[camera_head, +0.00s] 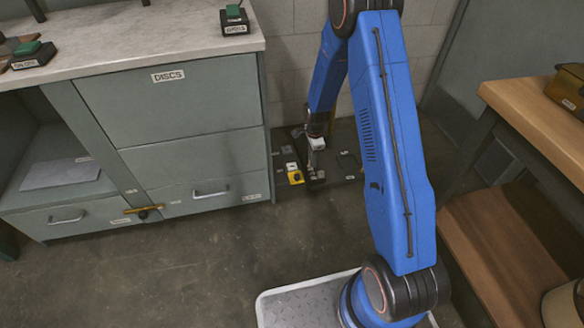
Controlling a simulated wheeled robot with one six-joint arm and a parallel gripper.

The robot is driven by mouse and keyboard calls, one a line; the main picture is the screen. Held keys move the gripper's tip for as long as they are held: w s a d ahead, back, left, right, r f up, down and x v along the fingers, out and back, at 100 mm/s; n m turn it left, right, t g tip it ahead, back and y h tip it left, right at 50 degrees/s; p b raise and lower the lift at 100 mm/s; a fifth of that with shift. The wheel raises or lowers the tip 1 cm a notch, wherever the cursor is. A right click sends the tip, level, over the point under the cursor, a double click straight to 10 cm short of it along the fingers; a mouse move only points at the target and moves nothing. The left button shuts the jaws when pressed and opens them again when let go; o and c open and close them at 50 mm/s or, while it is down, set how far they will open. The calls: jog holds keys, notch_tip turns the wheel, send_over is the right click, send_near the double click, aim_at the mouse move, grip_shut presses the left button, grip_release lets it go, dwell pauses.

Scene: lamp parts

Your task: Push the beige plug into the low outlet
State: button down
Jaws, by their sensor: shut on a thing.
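My gripper (315,177) hangs low in the gap to the right of the grey-green cabinet, near the floor and the back wall. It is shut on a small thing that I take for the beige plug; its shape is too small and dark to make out. A dark low panel (346,160) with small pale labels lies around and behind the gripper. I cannot tell which part of it is the low outlet, nor whether the plug touches it. A small yellow block (295,177) with a pale label stands just left of the gripper.
The cabinet (160,110) with a DISCS label stands close on the left, its drawers shut. A wooden bench (540,120) with a lower shelf (490,240) stands on the right. The concrete floor (210,270) in front is clear.

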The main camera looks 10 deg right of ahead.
jog(key=w+a, duration=0.7)
jog(key=w, duration=0.2)
jog(key=shift+w, duration=0.4)
dwell(6.7)
